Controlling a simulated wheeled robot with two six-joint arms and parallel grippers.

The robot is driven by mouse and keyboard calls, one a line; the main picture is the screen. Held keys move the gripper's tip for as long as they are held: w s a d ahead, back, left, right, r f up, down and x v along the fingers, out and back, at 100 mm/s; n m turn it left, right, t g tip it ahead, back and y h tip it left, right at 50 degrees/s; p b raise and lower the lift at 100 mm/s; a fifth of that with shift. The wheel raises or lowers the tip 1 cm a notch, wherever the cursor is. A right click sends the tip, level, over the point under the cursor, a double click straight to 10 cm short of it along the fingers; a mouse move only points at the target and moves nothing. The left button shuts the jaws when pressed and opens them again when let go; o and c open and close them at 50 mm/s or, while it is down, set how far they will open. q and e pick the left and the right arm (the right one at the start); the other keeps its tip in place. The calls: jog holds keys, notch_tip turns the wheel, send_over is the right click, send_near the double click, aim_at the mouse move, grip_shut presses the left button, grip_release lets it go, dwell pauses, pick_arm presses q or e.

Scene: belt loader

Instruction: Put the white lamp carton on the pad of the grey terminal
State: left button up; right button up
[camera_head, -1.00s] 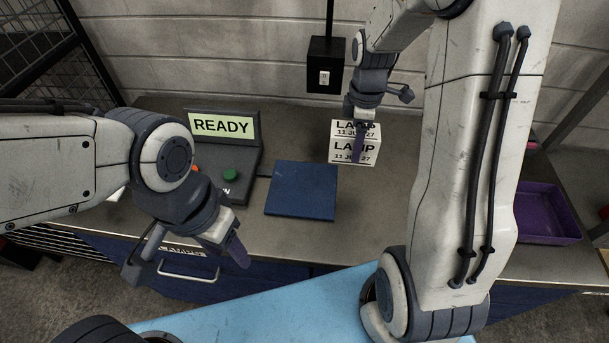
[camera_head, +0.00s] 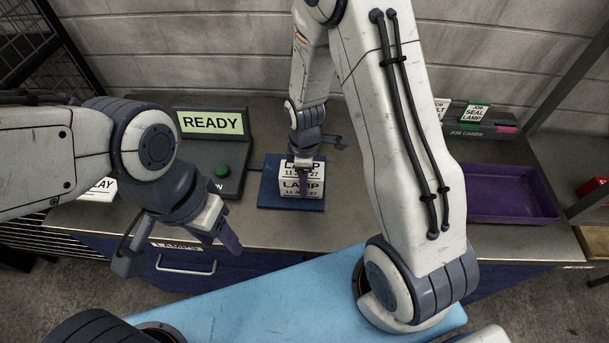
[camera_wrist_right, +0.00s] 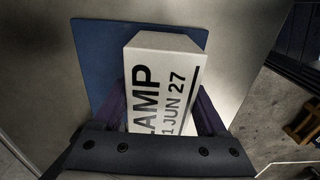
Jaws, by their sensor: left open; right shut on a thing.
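The white lamp carton (camera_head: 302,186), printed LAMP and 11 JUN 27, is over the blue pad (camera_head: 268,200) beside the grey terminal (camera_head: 228,178). My right gripper (camera_head: 304,190) is shut on it from above. The right wrist view shows the carton (camera_wrist_right: 160,75) between the two fingers with the pad (camera_wrist_right: 90,45) behind and beneath. I cannot tell whether the carton's base touches the pad. The terminal's screen (camera_head: 211,122) reads READY, and it has a green button (camera_head: 222,172). My left gripper (camera_head: 225,232) is open and empty at the counter's front edge.
A purple tray (camera_head: 512,195) stands on the counter at right. Behind it is a job card holder (camera_head: 478,131) with cards. A white label card (camera_head: 98,190) shows partly behind my left arm. A drawer handle (camera_head: 186,266) is below the counter's front edge.

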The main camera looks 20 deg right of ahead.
jog(key=shift+f, duration=0.1)
jog(key=shift+f, duration=0.15)
jog(key=o, duration=1.4)
